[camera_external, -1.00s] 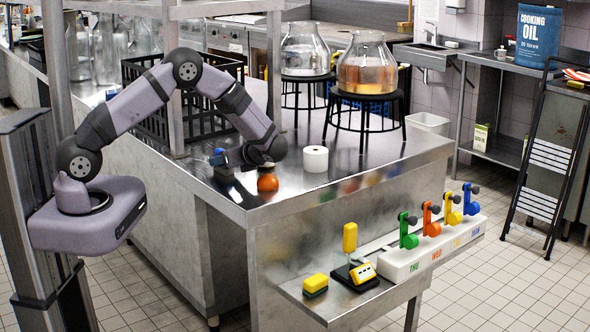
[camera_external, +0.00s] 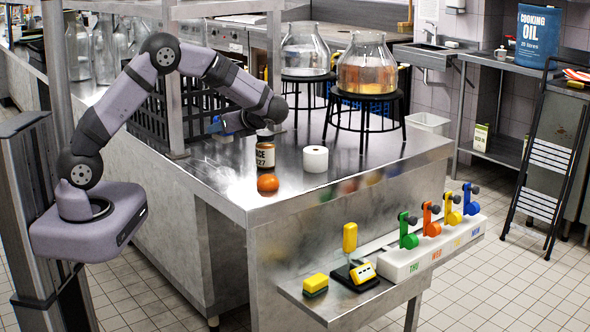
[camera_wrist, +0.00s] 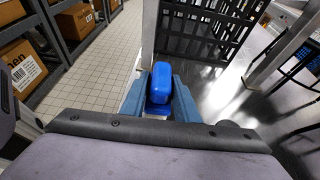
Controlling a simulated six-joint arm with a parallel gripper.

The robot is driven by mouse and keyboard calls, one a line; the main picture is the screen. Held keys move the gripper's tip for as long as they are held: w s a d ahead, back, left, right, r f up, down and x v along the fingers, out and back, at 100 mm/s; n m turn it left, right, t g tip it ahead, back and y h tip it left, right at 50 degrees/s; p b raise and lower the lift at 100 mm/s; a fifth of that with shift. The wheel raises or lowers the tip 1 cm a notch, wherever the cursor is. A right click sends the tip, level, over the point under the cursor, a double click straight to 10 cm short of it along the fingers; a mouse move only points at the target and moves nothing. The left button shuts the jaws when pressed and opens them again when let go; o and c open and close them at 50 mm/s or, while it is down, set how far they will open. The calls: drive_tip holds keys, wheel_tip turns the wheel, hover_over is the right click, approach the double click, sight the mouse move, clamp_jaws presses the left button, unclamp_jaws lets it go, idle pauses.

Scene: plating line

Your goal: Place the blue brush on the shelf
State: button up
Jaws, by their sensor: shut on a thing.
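The blue brush (camera_wrist: 161,84) shows in the wrist view as a rounded blue block between the two blue fingers of my gripper (camera_wrist: 160,98). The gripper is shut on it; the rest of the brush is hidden. In the external view my gripper (camera_external: 218,126) is raised above the steel counter, left of the wrist and near the black crate. The brush is too small there to tell from the blue fingers. A low steel shelf (camera_external: 305,299) is fixed to the counter's front; I cannot tell whether this is the task's shelf.
A labelled can (camera_external: 265,155), an orange (camera_external: 268,183) and a white roll (camera_external: 315,159) stand on the counter. A black crate (camera_external: 150,118) and a steel post (camera_external: 174,115) are close to my gripper. Glass jars on stools stand behind.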

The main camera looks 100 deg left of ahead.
drive_tip(key=shift+r, duration=0.35)
drive_tip(key=shift+r, duration=0.1)
